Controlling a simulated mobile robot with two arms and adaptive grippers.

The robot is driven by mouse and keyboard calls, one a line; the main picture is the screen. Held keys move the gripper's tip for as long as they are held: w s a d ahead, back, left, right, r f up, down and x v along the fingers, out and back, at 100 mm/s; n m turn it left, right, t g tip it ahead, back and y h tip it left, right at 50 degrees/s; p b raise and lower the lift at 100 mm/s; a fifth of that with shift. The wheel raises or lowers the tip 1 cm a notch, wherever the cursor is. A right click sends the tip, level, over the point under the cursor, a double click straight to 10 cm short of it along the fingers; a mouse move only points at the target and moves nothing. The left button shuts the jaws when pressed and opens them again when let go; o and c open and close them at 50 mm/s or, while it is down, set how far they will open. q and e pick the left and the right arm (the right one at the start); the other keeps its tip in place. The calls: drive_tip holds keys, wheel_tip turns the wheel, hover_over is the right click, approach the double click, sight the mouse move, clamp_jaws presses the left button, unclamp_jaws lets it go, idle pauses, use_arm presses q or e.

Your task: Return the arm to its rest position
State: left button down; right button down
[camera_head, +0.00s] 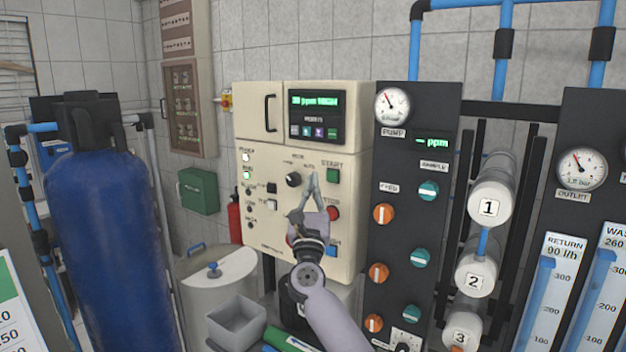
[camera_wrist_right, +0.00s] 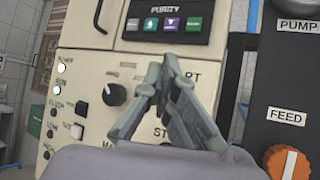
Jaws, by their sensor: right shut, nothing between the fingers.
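My right gripper (camera_head: 313,178) is raised in front of the cream control cabinet (camera_head: 268,170), with its fingers shut and empty. In the head view it covers part of the panel between the black rotary knob (camera_head: 293,180) and the red stop button (camera_head: 333,213). In the right wrist view the gripper (camera_wrist_right: 160,75) points up at the panel, beside the black mode knob (camera_wrist_right: 114,95), and hides part of the start and stop labels. I cannot tell from these views whether the fingertips touch the panel. My left gripper is not in view.
The dark valve panel (camera_head: 400,250) with orange and teal knobs stands right of the arm. White numbered cylinders (camera_head: 490,195) are further right. A blue tank (camera_head: 105,230) stands at left. A grey bin (camera_head: 237,322) and a lidded drum (camera_head: 213,272) sit low, left of my forearm.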

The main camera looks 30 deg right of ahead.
drive_tip(key=a+f+n+g+y+b, duration=0.1)
drive_tip(key=a+f+n+y, duration=0.25)
drive_tip(key=f+n, duration=0.75)
drive_tip(key=a+f+n+y, duration=0.3)
drive_tip(key=f+n+y, duration=0.2)
drive_tip(key=f, duration=1.3)
drive_tip(key=a+f+n+g+y+b, duration=0.1)
drive_tip(key=a+f+n+y, duration=0.25)
drive_tip(key=f+n, duration=0.75)
drive_tip(key=s+a+f+n+g+y, duration=0.15)
drive_tip(key=s+f, duration=0.25)
drive_tip(key=f, duration=0.6)
drive_tip(key=s+a+f+n+g+y, duration=0.15)
drive_tip(key=s+f, duration=0.25)
drive_tip(key=f, duration=0.6)
drive_tip(key=s+a+f+n+g, duration=0.2)
drive_tip(key=s+f+n+g, duration=0.2)
drive_tip(key=s+f, duration=0.75)
drive_tip(key=s+a+f+n+g, duration=0.2)
drive_tip(key=s+f+n+g, duration=0.2)
drive_tip(key=s+f, duration=0.7)
drive_tip(key=s+f+n+g, duration=0.3)
drive_tip(key=s+f+n, duration=0.1)
drive_tip(key=s, duration=1)
drive_tip(key=s+f+n+g+b, duration=0.1)
drive_tip(key=s+f+n+g, duration=0.2)
drive_tip(key=s, duration=1.2)
drive_tip(key=shift+a+f+n, duration=0.3)
drive_tip(key=shift+f+n, duration=0.1)
drive_tip(key=shift+f, duration=0.3)
